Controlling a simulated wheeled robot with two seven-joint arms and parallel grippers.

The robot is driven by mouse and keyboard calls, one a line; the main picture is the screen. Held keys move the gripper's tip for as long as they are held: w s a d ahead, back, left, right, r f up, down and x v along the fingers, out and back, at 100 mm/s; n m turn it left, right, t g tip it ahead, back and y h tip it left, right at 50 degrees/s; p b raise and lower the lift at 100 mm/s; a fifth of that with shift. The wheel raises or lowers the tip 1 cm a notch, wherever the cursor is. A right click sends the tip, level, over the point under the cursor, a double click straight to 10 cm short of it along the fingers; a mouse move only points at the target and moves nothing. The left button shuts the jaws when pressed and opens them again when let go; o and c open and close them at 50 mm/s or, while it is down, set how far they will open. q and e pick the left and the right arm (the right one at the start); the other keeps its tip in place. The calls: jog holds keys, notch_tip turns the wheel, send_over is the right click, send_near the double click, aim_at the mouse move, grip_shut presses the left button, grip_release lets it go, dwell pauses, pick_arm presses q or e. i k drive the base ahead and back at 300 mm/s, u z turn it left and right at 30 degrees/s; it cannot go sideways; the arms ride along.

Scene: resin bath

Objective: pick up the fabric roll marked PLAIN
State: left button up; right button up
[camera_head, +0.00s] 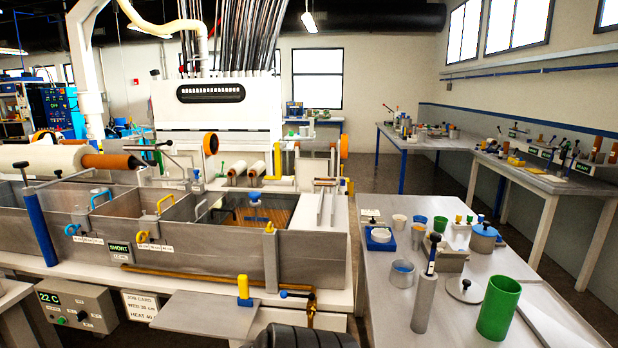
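A large white roll (42,157) with orange-brown ends lies across the back left of the metal bath (205,249). Two smaller pale rolls with brown ends, a left one (238,168) and a right one (257,169), lie side by side behind the bath, in front of the white machine. I cannot read the word PLAIN on any roll, so I cannot tell which one is marked. Neither of my grippers shows in this view.
The bath has upright posts, yellow and blue handles and a green SHORT label (118,249). A control box (77,309) reads 22 C. The right table (390,293) holds cups, a grey cylinder (424,303) and a green cup (499,307). Floor shows between the tables.

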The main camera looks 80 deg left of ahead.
aim_at(259, 167)
jog(key=z, duration=0.05)
jog(key=i, duration=3.3)
jog(key=u, duration=1.85)
jog(key=i, duration=2.4)
jog(key=u, duration=1.15)
jog(key=i, duration=1.6)
jog(key=u, duration=0.05)
